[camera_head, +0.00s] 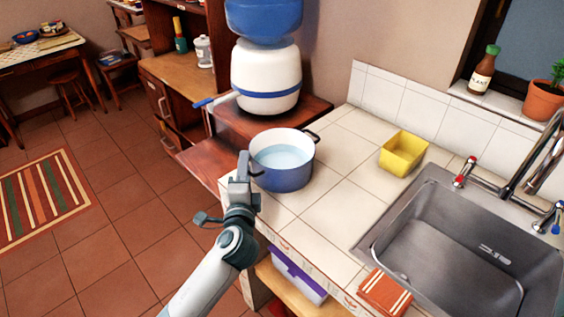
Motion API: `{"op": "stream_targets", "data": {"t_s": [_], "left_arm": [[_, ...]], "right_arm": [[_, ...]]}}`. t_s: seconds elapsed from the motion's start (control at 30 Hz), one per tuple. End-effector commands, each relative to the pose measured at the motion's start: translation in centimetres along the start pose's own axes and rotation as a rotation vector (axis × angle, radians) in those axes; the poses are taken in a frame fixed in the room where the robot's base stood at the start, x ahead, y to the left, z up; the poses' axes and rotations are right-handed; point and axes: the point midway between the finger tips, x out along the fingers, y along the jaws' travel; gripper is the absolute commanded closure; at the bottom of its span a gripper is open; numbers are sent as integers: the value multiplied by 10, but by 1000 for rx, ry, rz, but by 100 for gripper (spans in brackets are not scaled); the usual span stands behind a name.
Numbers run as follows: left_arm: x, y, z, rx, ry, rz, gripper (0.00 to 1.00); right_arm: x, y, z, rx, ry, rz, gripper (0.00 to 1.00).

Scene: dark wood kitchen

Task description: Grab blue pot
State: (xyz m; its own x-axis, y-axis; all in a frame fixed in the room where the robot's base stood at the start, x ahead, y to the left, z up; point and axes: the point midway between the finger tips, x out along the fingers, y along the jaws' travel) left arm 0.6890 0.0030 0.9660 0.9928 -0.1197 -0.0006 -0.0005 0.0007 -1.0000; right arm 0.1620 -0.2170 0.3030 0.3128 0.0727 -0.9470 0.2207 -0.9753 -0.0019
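The blue pot (284,178) stands upright on the white tiled counter, near its left edge. It has a pale inside with light blue liquid and two dark side handles. One handle (312,136) points to the back right; the other, on the near left, is partly hidden by my gripper. My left gripper (242,165) is at the pot's near left side, its fingers pointing up in the picture beside that handle. I cannot tell whether the fingers are around the handle or only next to it. My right gripper is out of view.
A white and blue water dispenser (265,75) stands behind the pot on a wooden stand. An orange cloth (384,293) lies at the counter's front edge. Tiles between pot and sink are clear.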

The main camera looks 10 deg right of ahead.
Motion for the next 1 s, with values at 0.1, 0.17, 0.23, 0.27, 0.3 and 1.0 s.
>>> {"op": "stream_targets", "data": {"t_s": [0.1, 0.17, 0.23, 0.27, 0.3, 1.0], "left_arm": [[0, 0, 0, 0, 0, 0, 69], [0, 0, 0, 0, 0, 0, 69], [0, 0, 0, 0, 0, 0, 69], [0, 0, 0, 0, 0, 0, 69], [0, 0, 0, 0, 0, 0, 69], [-1, 1, 0, 0, 0, 1, 100]], "right_arm": [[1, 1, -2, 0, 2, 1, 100], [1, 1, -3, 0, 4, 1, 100], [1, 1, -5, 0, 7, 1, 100], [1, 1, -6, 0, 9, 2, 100], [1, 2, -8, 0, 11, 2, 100], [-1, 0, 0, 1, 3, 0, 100]]}}
